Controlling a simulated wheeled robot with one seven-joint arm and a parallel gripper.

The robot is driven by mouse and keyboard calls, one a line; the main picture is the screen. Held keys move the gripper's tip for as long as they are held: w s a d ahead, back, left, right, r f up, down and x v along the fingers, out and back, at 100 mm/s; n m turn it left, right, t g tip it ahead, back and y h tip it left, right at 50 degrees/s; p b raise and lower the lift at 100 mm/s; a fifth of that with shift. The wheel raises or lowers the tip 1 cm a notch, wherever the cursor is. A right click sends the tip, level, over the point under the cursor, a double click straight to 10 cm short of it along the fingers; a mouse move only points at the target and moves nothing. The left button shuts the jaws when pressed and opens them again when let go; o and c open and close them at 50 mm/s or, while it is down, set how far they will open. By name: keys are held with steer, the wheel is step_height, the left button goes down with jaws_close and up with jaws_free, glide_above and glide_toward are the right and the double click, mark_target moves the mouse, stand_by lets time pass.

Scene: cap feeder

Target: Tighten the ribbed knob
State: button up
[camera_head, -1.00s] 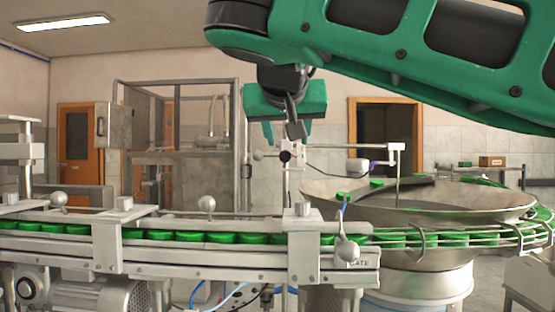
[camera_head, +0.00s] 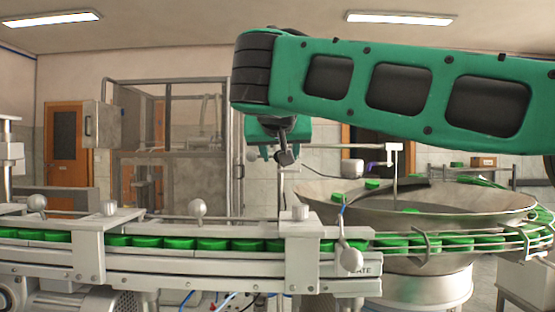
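My gripper (camera_head: 277,153), with a green body, is in the middle of the picture, below the dark joint of my green arm. It is in front of the thin upright post (camera_head: 283,185) behind the conveyor. One finger shows at its left; a grey part covers the rest of the fingertips, so I cannot tell how far apart they are. The ribbed knob is not clearly visible; the place on the post where a dark round knob showed earlier is now covered by my gripper. I cannot tell whether they touch.
The conveyor (camera_head: 190,260) with several green caps runs across the front. Grey ball-headed handles (camera_head: 198,208) stick up along its rail. A wide metal feeder bowl (camera_head: 470,205) stands at the right. A framed glass cabinet (camera_head: 170,150) is behind at the left.

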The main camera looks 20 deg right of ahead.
steer(key=shift+w+d+f, duration=0.1)
steer(key=shift+w+f, duration=0.1)
steer(key=shift+w, duration=0.15)
steer(key=c, duration=1.1)
steer(key=shift+o, duration=0.2)
steer(key=shift+d+m+t+y, duration=0.1)
steer(key=shift+m+t+y, duration=0.2)
steer(key=shift+m+y, duration=0.6)
steer(key=o, duration=1.1)
steer(key=shift+c, duration=0.2)
